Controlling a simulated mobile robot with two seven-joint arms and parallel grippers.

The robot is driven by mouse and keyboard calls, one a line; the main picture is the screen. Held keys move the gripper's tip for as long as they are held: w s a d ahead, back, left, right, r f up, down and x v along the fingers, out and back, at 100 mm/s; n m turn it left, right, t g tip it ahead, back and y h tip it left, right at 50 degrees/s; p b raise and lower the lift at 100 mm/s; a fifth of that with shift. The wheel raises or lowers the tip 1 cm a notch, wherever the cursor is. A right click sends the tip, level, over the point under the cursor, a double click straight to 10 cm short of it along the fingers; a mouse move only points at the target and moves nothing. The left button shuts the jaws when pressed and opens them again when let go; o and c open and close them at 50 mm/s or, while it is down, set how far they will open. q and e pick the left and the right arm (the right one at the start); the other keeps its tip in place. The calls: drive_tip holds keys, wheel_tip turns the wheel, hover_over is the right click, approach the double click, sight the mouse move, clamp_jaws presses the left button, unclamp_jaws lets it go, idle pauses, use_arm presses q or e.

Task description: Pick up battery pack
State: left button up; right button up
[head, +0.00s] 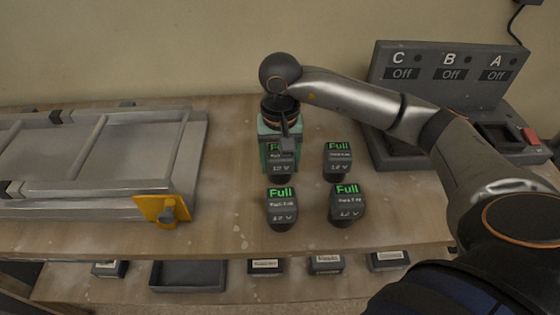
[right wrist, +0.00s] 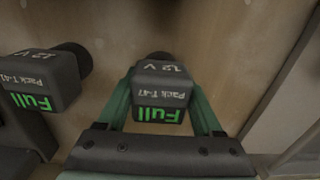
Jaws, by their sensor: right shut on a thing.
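Several dark battery packs with green "Full" displays stand grouped on the wooden table. My right gripper (head: 281,148) has its green fingers around the back-left battery pack (head: 281,168). In the right wrist view the right gripper (right wrist: 163,115) is shut on this pack (right wrist: 162,86), which reads "Pack T-47", "12 V" and "Full". I cannot tell whether it touches the table. Other packs stand back right (head: 338,163), front left (head: 282,209) and front right (head: 346,206). One labelled "Pack T-41" is beside the held pack in the wrist view (right wrist: 45,80). My left gripper is not in view.
A grey charger (head: 430,58) with panels C, B and A, all reading "Off", stands back right, partly behind my right arm. A metal frame with a yellow bracket (head: 160,209) lies left. A lower shelf holds a dark tray (head: 188,275) and labelled boxes. Bare tabletop (head: 228,190) lies left of the packs.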

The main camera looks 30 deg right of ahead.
clamp_jaws()
drive_tip(key=shift+r, duration=0.15)
